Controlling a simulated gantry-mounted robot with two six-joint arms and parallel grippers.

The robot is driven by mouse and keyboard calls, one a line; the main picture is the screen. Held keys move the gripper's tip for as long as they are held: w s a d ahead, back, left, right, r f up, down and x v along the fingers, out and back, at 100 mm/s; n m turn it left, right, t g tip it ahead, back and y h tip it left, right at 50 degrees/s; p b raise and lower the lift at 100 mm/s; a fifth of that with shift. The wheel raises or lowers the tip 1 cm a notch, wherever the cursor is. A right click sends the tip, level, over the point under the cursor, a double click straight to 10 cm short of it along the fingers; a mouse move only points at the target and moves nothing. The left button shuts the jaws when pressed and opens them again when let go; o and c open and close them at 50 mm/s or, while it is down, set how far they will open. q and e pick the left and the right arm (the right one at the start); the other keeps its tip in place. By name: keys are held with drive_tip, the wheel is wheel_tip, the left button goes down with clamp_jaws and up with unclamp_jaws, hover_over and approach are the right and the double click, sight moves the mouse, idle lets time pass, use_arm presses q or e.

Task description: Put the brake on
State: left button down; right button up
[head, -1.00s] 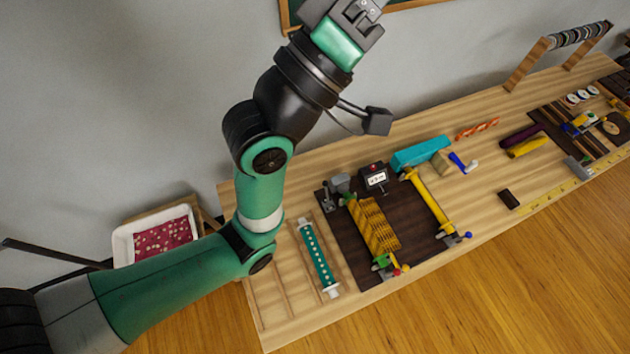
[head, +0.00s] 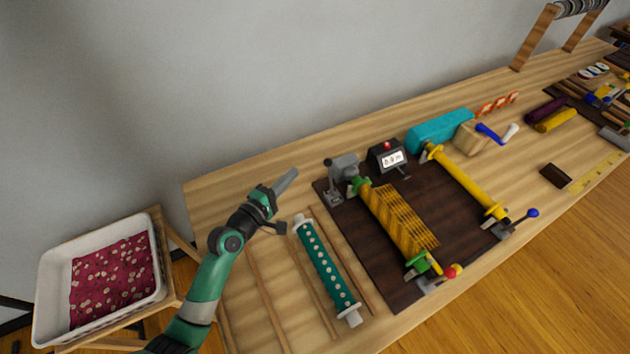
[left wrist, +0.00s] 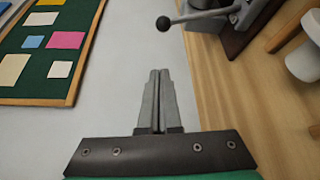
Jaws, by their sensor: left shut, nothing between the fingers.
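A winding machine stands on a dark board (head: 365,250) on the workbench. It has a yellow ribbed roll (head: 398,217), and a yellow bar (head: 468,183) to its right. At its back left corner is a grey bracket (head: 344,167) with a lever ending in a dark ball knob (head: 328,162). The knob also shows at the top of the left wrist view (left wrist: 163,23). Which part is the brake is not marked. My left gripper (head: 294,172) is shut and empty, left of that knob and apart from it. My right gripper is not in view.
A small display box with a red button (head: 387,158) stands behind the roll. A teal roll (head: 326,268) lies on the slatted rack at left. A red lever knob (head: 453,271) and a blue one (head: 533,213) are at the front. A white bin (head: 55,300) stands beside the bench.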

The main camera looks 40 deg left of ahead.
sight(330, 179)
use_arm(q)
drive_tip(key=shift+s+a+f, duration=0.15)
drive_tip(key=shift+a+f, duration=0.3)
drive_tip(key=shift+f, duration=0.25)
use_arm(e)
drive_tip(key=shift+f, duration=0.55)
use_arm(q)
drive_tip(key=b+x, duration=0.4)
drive_tip(key=x, duration=0.6)
drive_tip(key=d+p, duration=0.1)
drive_tip(key=d, duration=0.1)
drive_tip(key=d+r+p, duration=0.1)
drive_tip(key=d, duration=0.1)
drive_tip(key=shift+s, duration=0.25)
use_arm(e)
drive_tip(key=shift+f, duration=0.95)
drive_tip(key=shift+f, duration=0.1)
